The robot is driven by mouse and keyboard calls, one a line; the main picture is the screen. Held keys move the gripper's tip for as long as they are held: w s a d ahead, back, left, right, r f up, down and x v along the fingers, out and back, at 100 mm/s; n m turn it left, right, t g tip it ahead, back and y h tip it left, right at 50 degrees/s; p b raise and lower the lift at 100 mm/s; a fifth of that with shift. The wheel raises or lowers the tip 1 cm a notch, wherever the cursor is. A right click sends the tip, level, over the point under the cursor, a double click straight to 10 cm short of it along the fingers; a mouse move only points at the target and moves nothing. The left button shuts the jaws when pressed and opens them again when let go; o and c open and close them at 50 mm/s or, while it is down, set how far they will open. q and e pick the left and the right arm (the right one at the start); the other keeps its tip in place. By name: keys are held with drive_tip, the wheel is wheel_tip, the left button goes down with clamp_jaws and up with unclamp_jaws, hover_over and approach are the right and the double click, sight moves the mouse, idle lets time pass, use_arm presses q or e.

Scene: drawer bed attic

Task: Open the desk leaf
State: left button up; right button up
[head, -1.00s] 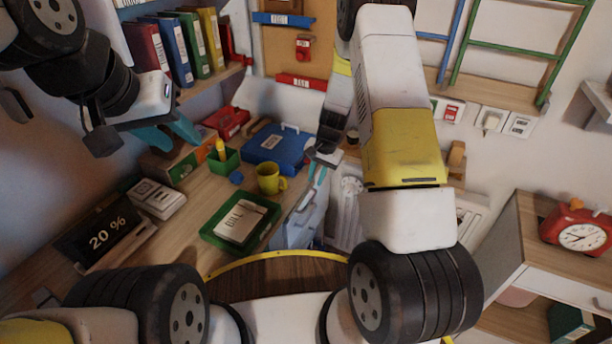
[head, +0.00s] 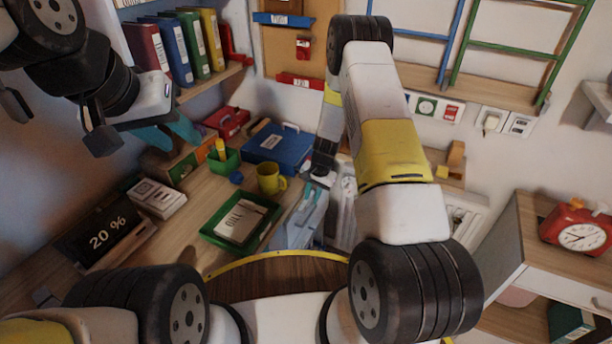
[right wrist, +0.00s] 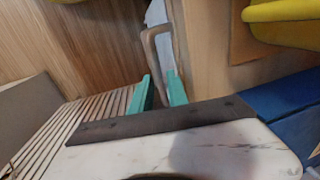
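The desk (head: 190,215) has a pale blue-grey panel (head: 294,230) hanging at its right edge, which looks like the leaf; my right arm and gripper are close over its upper end. In the right wrist view, a brown loop handle (right wrist: 148,48) stands beside the wooden desk edge, just beyond the fingertips. My right gripper (head: 312,198) points down beside the edge.
The desktop carries a yellow mug (head: 268,180), a blue case (head: 279,143), a green tray (head: 218,238), a green pen cup (head: 224,161) and a dark "20 %" sign (head: 103,236). A cabinet with a red clock (head: 577,232) stands right.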

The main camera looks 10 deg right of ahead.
clamp_jaws()
idle(1.3)
